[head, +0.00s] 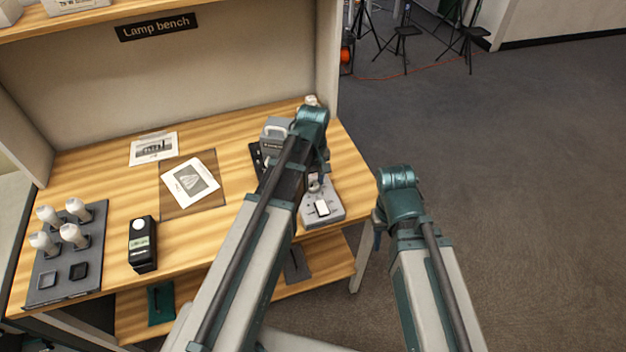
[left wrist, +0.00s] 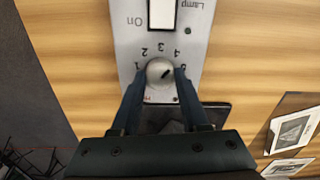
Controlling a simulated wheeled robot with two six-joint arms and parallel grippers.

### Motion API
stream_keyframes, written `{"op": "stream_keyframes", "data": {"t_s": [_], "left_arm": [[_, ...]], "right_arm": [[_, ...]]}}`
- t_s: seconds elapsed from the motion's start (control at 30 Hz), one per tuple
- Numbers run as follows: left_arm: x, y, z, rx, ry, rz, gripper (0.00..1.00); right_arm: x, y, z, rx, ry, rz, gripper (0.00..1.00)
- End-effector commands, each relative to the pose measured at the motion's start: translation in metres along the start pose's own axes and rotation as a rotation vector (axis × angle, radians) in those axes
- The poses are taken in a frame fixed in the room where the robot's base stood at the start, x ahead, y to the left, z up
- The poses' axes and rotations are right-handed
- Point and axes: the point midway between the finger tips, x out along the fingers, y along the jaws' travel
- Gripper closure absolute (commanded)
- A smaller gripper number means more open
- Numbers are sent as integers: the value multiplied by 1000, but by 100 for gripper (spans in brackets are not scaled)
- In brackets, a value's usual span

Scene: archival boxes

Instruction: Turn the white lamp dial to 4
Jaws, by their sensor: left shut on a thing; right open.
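My left gripper (left wrist: 158,82) is shut on the dial, one finger on each side. In the head view the panel (head: 334,211) is at the bench's right end, with my left gripper (head: 317,184) at its far part. My right gripper (head: 377,236) is open, beside the bench's right edge, partly hidden.
A white rocker switch (head: 322,207) is on the panel's near end. A grey device (head: 277,128) stands behind my left arm. A black meter (head: 143,255), printed sheets (head: 190,182) and a bulb tray (head: 45,290) lie leftward. Open floor is to the right.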

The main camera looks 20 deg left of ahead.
Motion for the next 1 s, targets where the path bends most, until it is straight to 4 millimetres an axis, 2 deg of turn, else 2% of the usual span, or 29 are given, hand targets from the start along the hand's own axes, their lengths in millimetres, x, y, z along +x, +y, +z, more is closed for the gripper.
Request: {"op": "stream_keyframes", "data": {"t_s": [0.6,0.63,0.7,0.77,1.0], "left_arm": [[0,0,1,40,-2,-1,100],[0,0,1,39,-2,-1,50],[0,0,1,39,-2,-1,38],[0,0,1,39,-2,-1,27],[0,0,0,39,-1,-1,26]], "right_arm": [[0,0,0,0,0,0,55],[0,0,0,0,0,0,55],[0,0,0,0,0,0,55],[0,0,0,0,0,0,55],[0,0,0,0,0,0,55]]}}
